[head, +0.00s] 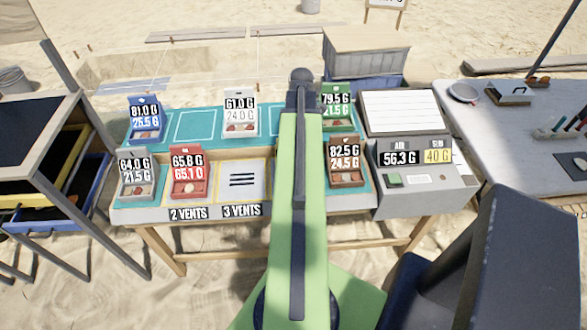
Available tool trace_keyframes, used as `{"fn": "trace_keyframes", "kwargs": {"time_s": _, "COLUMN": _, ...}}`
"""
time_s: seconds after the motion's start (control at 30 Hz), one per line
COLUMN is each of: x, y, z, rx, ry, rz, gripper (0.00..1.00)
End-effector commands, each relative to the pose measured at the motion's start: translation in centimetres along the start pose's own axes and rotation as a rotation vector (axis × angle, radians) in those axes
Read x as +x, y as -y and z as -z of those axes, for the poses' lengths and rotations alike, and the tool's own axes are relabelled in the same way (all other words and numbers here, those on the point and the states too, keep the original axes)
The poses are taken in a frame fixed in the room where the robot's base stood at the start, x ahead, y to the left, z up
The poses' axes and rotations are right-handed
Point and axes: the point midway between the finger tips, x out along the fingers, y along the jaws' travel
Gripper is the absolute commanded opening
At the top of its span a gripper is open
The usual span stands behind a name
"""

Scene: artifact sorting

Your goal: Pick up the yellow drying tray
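A yellow tray-like frame (35,190) shows at the left edge, in the rack under a dark-topped table; I cannot tell if it is the drying tray. No yellow tray shows on the middle table. Labelled trays there are blue (145,128), white (240,127), green (337,118), grey (138,186), red (188,184) and brown (346,176). My green arm reaches forward over this table and hides part of its middle. My gripper (301,92) is at the far end of the arm, between the white and green trays; its fingers are not clear.
A blue drawer-like frame (88,195) is in the left rack. A grey weighing device (415,180) stands at the middle table's right end. A grey crate (366,65) is behind. A right table (510,140) holds a bowl and tools. Sand lies in front of the middle table.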

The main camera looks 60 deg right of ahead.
Motion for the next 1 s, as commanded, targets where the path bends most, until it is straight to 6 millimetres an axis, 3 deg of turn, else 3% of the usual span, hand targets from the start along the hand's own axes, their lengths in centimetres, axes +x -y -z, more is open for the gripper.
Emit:
{"fn": "trace_keyframes", "kwargs": {"time_s": 0.17, "x": -0.17, "y": 0.00, "z": 0.04, "rx": 0.000, "ry": 0.000, "rz": 0.000, "gripper": 0.40}}
{"fn": "trace_keyframes", "kwargs": {"time_s": 0.47, "x": -0.17, "y": 0.00, "z": 0.06, "rx": 0.000, "ry": 0.000, "rz": 0.000, "gripper": 0.01}}
{"fn": "trace_keyframes", "kwargs": {"time_s": 1.0, "x": -0.16, "y": -0.01, "z": 0.09, "rx": -0.001, "ry": 0.000, "rz": 0.000, "gripper": 0.00}}
